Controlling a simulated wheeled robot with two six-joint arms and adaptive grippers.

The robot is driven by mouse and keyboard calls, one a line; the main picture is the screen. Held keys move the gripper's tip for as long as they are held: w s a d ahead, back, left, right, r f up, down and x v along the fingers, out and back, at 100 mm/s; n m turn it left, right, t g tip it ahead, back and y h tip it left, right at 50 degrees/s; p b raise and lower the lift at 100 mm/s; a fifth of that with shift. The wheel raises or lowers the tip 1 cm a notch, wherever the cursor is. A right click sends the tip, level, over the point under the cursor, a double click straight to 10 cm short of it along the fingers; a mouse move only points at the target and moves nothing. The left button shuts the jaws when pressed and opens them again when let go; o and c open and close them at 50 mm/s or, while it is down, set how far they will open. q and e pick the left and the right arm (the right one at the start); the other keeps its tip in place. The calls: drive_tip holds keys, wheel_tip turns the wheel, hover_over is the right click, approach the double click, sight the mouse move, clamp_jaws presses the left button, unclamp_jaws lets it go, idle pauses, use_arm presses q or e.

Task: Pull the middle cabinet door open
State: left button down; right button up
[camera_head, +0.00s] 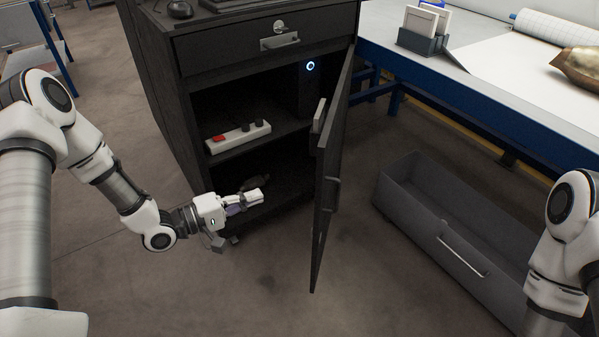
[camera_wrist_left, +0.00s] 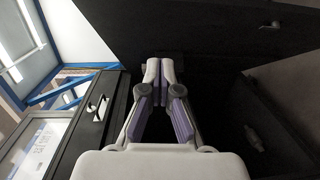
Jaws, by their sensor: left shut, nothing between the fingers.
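The dark cabinet (camera_head: 172,75) has a drawer on top and an open compartment below. Its door (camera_head: 335,170) stands swung wide open, hinged at the right, with a grey handle (camera_head: 330,194) on it. My left gripper (camera_head: 257,197) is in front of the lower part of the opening, left of the door and apart from its handle. Its fingers are shut with nothing between them; they also show in the left wrist view (camera_wrist_left: 159,72) against dark panels. My right arm shows at the right edge, but its gripper is out of view.
A grey open drawer box (camera_head: 415,222) lies on the floor at right, below a blue-edged table (camera_head: 440,72). Floor between door and box is clear.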

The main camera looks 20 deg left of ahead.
use_arm(q)
drive_tip(key=w+d+r+b, duration=0.2)
drive_tip(key=w+d+b, duration=0.1)
drive_tip(key=w+d, duration=0.5)
drive_tip(key=shift+d+t, duration=0.3)
drive_tip(key=shift+d, duration=0.3)
drive_tip(key=shift+d, duration=0.1)
